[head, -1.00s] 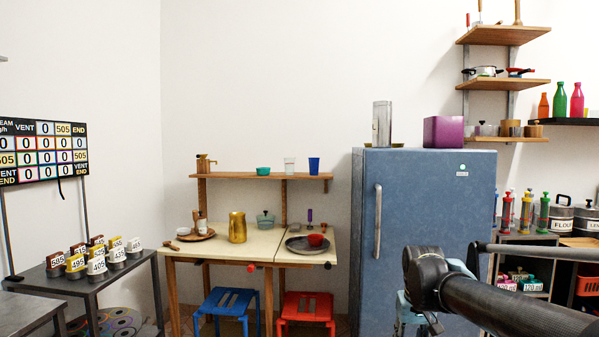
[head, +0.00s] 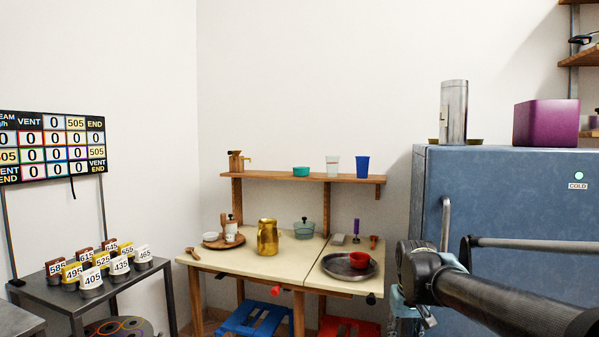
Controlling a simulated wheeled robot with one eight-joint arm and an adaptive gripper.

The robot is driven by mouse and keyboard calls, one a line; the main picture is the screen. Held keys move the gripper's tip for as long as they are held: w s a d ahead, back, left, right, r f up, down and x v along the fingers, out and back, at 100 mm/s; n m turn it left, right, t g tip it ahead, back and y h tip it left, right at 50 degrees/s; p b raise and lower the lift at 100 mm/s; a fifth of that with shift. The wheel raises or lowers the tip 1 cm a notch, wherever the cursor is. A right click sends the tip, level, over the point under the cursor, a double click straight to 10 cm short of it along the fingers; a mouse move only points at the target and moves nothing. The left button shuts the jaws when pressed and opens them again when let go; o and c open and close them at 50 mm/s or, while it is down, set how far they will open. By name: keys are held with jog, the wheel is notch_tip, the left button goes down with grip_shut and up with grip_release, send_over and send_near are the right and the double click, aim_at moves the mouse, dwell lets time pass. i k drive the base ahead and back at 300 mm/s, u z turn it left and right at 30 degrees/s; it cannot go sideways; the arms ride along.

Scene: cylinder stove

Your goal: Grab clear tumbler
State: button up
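The clear tumbler (head: 332,166) stands upright on the wooden wall shelf (head: 262,175), between a teal bowl (head: 301,171) and a blue cup (head: 362,166). It looks pale and see-through. My arm reaches in from the lower right, in front of the blue fridge. My gripper (head: 424,312) is at the arm's far end, low and right of the tumbler and well apart from it. Its fingers are mostly hidden behind the arm, so I cannot see whether they are open.
Below the shelf is a table (head: 262,262) with a gold pitcher (head: 267,238), a glass pot (head: 304,229) and a round tray (head: 336,272) holding a red bowl. Blue and red stools stand under its front. The fridge (head: 500,210) is on the right, a low number-block table at left.

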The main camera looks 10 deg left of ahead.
aim_at(332, 161)
jog(key=u, duration=0.65)
jog(key=i, duration=0.85)
jog(key=u, duration=0.6)
